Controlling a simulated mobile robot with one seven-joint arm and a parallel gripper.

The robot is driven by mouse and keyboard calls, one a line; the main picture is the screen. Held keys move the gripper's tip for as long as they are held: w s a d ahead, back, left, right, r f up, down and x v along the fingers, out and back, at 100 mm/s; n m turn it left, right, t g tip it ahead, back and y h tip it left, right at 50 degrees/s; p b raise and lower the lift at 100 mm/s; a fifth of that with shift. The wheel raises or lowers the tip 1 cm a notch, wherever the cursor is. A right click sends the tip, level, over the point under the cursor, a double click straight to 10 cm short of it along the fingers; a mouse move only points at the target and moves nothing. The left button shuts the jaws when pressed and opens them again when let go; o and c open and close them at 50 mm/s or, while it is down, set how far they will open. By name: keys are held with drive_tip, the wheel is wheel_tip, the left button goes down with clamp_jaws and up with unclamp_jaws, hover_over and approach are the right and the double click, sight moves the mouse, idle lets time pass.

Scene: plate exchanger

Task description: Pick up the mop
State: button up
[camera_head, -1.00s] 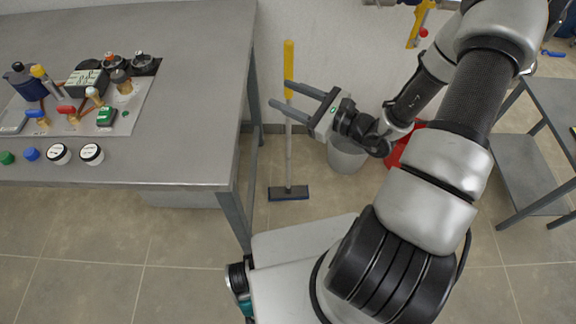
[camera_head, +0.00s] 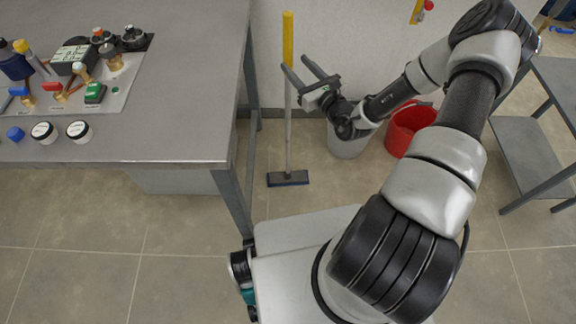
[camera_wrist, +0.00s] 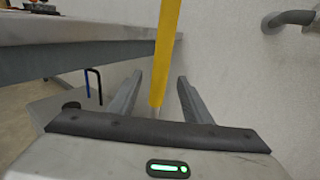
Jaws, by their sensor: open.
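The mop (camera_head: 288,130) stands upright near the wall, with a yellow upper handle, a grey lower pole and a dark flat head (camera_head: 288,178) on the floor. My gripper (camera_head: 294,66) is open, with its fingers at the height of the handle's lower yellow part.
A grey workbench (camera_head: 190,110) with valves and knobs stands at the left, its edge close to the mop. A grey bucket (camera_head: 348,142) and a red bucket (camera_head: 408,128) stand on the floor to the right. A metal shelf table (camera_head: 535,150) is at the far right.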

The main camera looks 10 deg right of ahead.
sight(291, 56)
drive_tip(key=shift+r+b+x, duration=0.15)
drive_tip(key=shift+b+x, duration=0.2)
drive_tip(key=shift+x, duration=1.1)
drive_tip(key=shift+r+b+x, duration=0.2)
drive_tip(key=shift+b+x, duration=0.15)
drive_tip(key=shift+x, duration=1.15)
clamp_jaws()
drive_tip(key=shift+r, duration=0.2)
